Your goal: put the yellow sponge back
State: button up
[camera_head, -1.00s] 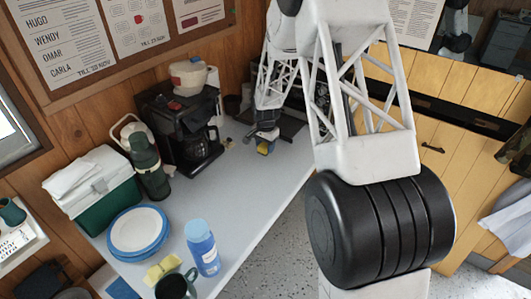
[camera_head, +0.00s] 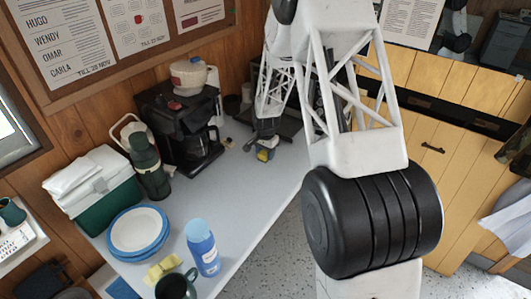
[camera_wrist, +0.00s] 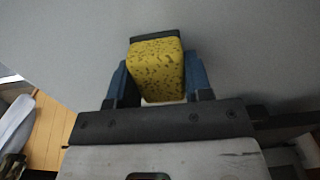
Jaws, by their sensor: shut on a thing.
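The yellow sponge (camera_wrist: 157,68), dark-spotted with a dark layer along its far edge, sits between the two blue fingers of my gripper (camera_wrist: 158,82) in the wrist view. The fingers are shut on its sides. In the head view my gripper (camera_head: 264,146) is over the far part of the table, right of the coffee maker, and a bit of the sponge (camera_head: 264,155) shows below it. I cannot tell whether the sponge touches the table. Most of the sponge is hidden there by the gripper.
The coffee maker (camera_head: 183,130) stands left of my gripper, with a dark tray (camera_head: 291,124) behind it. A green flask (camera_head: 148,165), cooler (camera_head: 95,190), stacked plates (camera_head: 138,231), blue bottle (camera_head: 202,247), yellow cloth-like item (camera_head: 163,271) and mug (camera_head: 176,287) stand nearer. The table's middle is clear.

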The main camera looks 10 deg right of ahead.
jog(key=o, duration=0.9)
jog(key=shift+r, duration=0.15)
notch_tip(320, 180, up, 12)
dwell(0.3)
dwell(0.5)
